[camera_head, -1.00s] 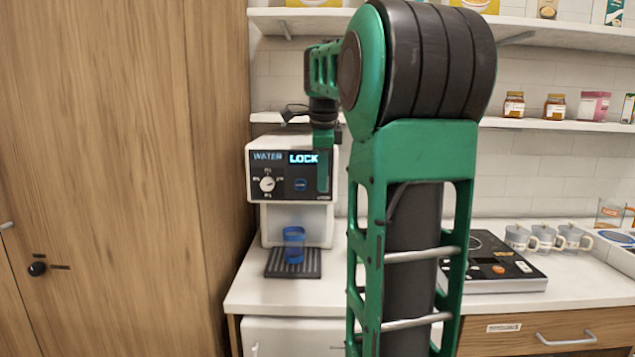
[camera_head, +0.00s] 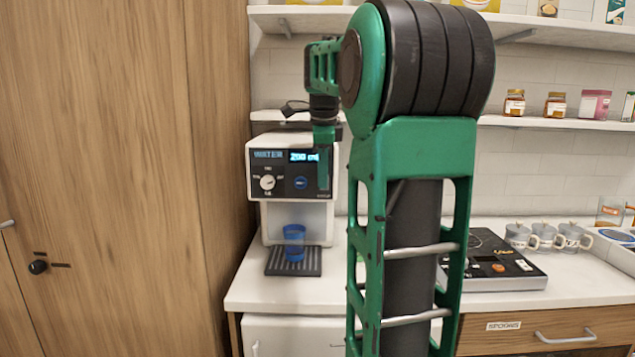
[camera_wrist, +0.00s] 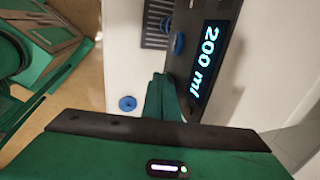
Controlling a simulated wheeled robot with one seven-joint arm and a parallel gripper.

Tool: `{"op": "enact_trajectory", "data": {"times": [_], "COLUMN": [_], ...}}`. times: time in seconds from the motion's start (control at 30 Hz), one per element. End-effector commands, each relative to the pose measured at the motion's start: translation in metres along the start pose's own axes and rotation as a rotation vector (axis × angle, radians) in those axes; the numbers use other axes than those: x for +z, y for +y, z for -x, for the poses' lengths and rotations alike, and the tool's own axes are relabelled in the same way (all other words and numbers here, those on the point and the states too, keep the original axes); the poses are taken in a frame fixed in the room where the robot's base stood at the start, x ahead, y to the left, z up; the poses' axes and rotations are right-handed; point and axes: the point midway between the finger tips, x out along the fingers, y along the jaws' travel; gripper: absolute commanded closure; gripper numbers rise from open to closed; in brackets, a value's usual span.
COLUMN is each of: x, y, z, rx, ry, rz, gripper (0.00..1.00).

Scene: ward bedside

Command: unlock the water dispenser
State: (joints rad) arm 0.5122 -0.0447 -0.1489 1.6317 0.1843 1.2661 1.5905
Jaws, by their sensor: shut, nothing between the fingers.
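The white water dispenser (camera_head: 325,217) stands on the counter at the left, with a black front panel. Its display (camera_head: 303,156) reads "200 ml", and the display (camera_wrist: 209,58) shows the same in the wrist view. A dial (camera_head: 267,182) and a round blue-ringed button (camera_head: 300,183) sit below it. A blue cup (camera_head: 294,243) stands on the drip tray under the spout. My gripper (camera_head: 323,182) is shut and empty, pointing down just in front of the panel's right part. In the wrist view its fingers (camera_wrist: 160,100) are close to the panel; I cannot tell if they touch it.
A tall wooden cabinet (camera_head: 110,150) stands close on the left. A black hot plate (camera_head: 490,265), several grey mugs (camera_head: 545,240) and jars on a shelf (camera_head: 560,125) are to the right. Bare counter (camera_head: 250,290) lies in front of the dispenser.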

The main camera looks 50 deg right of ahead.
Motion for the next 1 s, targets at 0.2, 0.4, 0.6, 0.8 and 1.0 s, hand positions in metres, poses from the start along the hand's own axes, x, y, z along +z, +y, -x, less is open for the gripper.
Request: {"op": "enact_trajectory", "data": {"times": [0.2, 0.4, 0.6, 0.8, 1.0], "x": [0.0, 0.001, -0.001, 0.0, 0.0], "y": [0.0, 0.016, 0.033, 0.042, 0.049], "z": [0.004, 0.008, 0.027, 0.061, 0.087], "rx": [0.0, 0.0, -0.003, -0.002, -0.001], "ry": [0.0, 0.0, 0.004, 0.003, 0.003], "rz": [-0.001, -0.004, -0.011, -0.012, -0.012], "gripper": [1.0, 1.0, 1.0, 1.0, 1.0]}}
